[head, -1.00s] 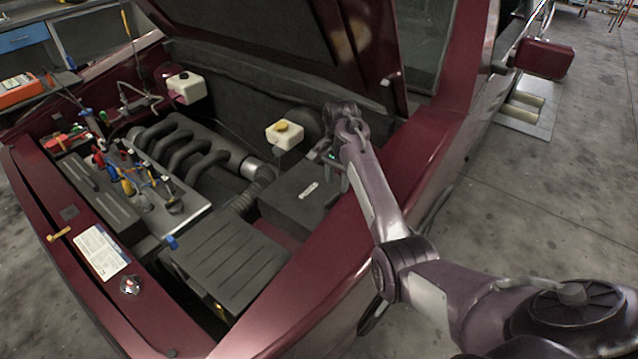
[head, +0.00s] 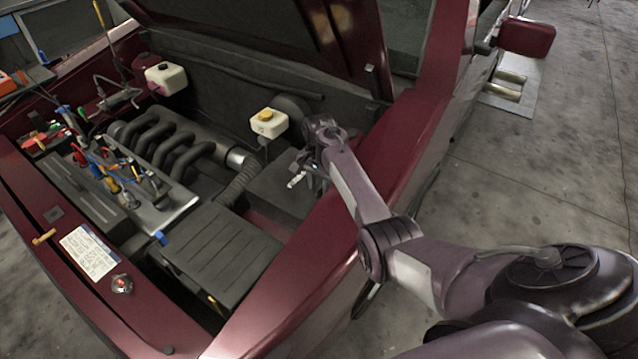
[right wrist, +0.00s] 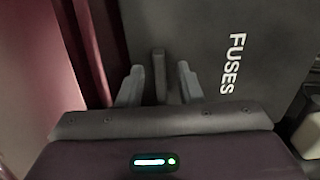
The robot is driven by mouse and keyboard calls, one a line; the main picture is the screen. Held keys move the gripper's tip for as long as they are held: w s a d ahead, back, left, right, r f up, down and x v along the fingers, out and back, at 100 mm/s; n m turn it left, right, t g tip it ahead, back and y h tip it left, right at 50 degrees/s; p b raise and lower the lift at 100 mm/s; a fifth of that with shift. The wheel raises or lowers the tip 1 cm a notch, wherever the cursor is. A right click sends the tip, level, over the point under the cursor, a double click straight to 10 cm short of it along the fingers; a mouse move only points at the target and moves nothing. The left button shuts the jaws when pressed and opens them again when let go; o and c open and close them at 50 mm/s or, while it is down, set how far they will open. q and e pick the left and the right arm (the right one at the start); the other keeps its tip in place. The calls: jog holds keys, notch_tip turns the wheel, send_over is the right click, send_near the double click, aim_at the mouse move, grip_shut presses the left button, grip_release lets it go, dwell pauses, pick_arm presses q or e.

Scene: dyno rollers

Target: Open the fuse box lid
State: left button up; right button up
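The fuse box (head: 272,192) is a dark box at the right side of the engine bay, against the maroon fender. Its lid (right wrist: 270,25) looks shut and carries white lettering "FUSES" in the right wrist view. A dark upright tab (right wrist: 159,68) stands at the lid's fender-side edge. My right gripper (head: 306,166) is over the box in the head view. In the right wrist view, my right gripper (right wrist: 159,82) is open, with one finger on each side of the tab and gaps showing. Whether it touches the lid is unclear. My left gripper is not in view.
A white reservoir with a yellow cap (head: 268,123) stands just behind the fuse box. A ribbed black cover (head: 215,250) lies in front of it. The maroon fender (head: 310,265) runs along the right, and the raised hood (head: 260,25) is overhead.

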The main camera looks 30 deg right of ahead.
grip_shut()
jog(key=shift+r, duration=0.15)
